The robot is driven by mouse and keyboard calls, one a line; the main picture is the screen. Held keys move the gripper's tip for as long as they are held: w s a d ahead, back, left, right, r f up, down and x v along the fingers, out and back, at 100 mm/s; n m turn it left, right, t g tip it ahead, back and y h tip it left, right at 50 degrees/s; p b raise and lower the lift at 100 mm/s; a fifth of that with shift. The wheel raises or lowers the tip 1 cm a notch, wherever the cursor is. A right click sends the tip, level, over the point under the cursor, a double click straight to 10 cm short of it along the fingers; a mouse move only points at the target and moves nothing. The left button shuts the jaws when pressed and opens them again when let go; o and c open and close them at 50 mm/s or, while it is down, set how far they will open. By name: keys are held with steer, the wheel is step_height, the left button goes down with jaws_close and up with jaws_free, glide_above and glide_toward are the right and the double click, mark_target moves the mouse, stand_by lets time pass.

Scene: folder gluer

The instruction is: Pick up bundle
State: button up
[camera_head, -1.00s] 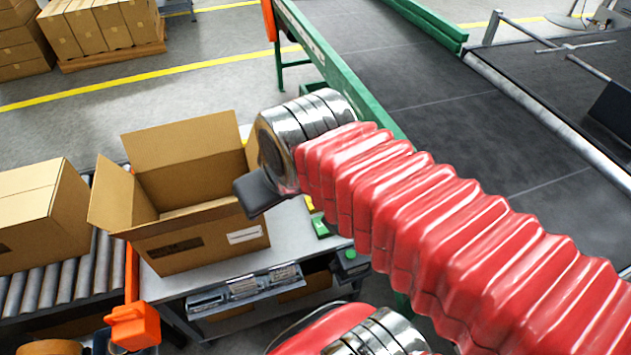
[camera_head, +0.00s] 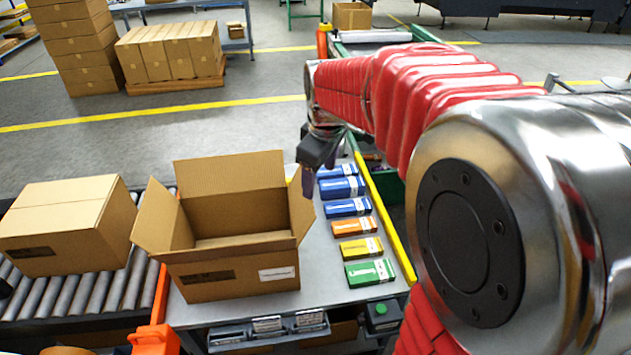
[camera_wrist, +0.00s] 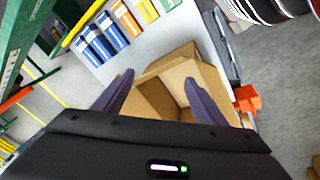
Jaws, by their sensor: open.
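Several flat bundles lie in a row on the grey table (camera_head: 320,284): blue bundles (camera_head: 342,188) at the far end, then an orange bundle (camera_head: 353,226), a yellow bundle (camera_head: 361,247) and a green bundle (camera_head: 370,272) nearest. The wrist view shows a blue bundle (camera_wrist: 103,40) and the orange bundle (camera_wrist: 125,22) near its top. My gripper (camera_head: 308,185) is open and empty, raised beside the far right side of the open carton and left of the blue bundles. In the wrist view my gripper (camera_wrist: 159,78) has its two purple fingers apart with the carton behind.
An open empty carton (camera_head: 235,280) stands left of the bundles with its flaps up. A closed carton (camera_head: 65,225) sits on the roller conveyor (camera_head: 60,300) at left. A yellow rail (camera_head: 385,225) edges the table's right side. An orange part (camera_head: 155,338) is at the front.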

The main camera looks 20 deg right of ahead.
steer(key=w+d+f+n+g, duration=0.1)
steer(key=w+d+f+n, duration=0.3)
steer(key=w+d+f, duration=0.55)
steer(key=n+g, duration=0.2)
steer(key=n, duration=0.2)
glide_above(355, 224)
step_height(355, 224, down, 17)
steer(key=shift+s+a+f+y, duration=0.1)
steer(key=shift+s+a+y, duration=0.1)
steer(key=shift+a+y, duration=0.15)
steer(key=shift+f, duration=0.1)
step_height(355, 224, down, 8)
steer(key=shift+r, duration=0.15)
steer(key=shift+f, duration=0.35)
steer(key=shift+f, duration=0.1)
steer(key=shift+w+d+f, duration=0.1)
steer(key=shift+d+f, duration=0.05)
steer(key=shift+f, duration=1.1)
steer(key=shift+w+d+f, duration=0.1)
steer(key=shift+f, duration=1.15)
